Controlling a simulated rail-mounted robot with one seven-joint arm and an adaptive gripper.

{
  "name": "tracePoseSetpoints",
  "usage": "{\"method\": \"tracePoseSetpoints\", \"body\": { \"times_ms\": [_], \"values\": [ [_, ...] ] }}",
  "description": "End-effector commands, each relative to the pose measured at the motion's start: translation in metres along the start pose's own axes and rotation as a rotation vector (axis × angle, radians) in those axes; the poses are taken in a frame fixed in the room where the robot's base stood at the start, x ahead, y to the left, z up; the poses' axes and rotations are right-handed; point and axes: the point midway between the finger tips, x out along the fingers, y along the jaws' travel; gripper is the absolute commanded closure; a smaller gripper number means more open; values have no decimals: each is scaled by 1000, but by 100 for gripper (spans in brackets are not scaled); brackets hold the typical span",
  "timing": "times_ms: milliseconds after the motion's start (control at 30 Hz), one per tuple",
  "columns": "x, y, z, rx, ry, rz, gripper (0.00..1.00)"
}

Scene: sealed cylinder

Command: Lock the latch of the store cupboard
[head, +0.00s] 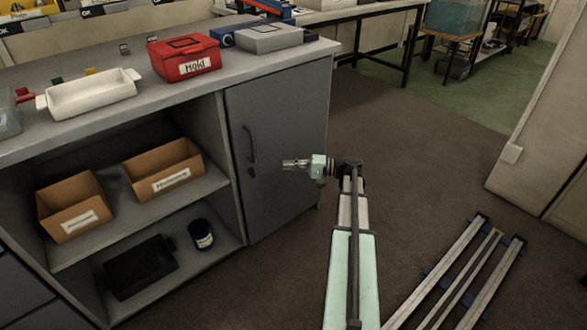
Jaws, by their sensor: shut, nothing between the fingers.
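The grey store cupboard door (285,150) stands at the right end of the workbench and looks closed. A dark curved handle (249,143) is on its left side. A small dark round fitting, which looks like the latch (251,172), sits just below the handle; it is too small to tell which way it is turned. My gripper (286,163) is shut and empty. It points left in front of the door, to the right of the handle and latch in the picture, and seems apart from them.
Left of the door, open shelves hold cardboard boxes (163,167), a black tray (140,266) and a dark blue can (201,234). The worktop (120,110) carries a red box (184,57) and a white tray (91,94).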

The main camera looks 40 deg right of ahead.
Motion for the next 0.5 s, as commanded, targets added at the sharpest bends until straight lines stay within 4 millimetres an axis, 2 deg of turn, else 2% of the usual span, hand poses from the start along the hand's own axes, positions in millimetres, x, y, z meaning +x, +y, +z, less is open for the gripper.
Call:
{"method": "tracePoseSetpoints", "body": {
  "times_ms": [100,300,500],
  "values": [
    [25,3,1,-1,-3,0,100],
    [63,3,1,-1,-2,1,100],
    [82,2,21,-1,-1,1,100]
  ]
}}
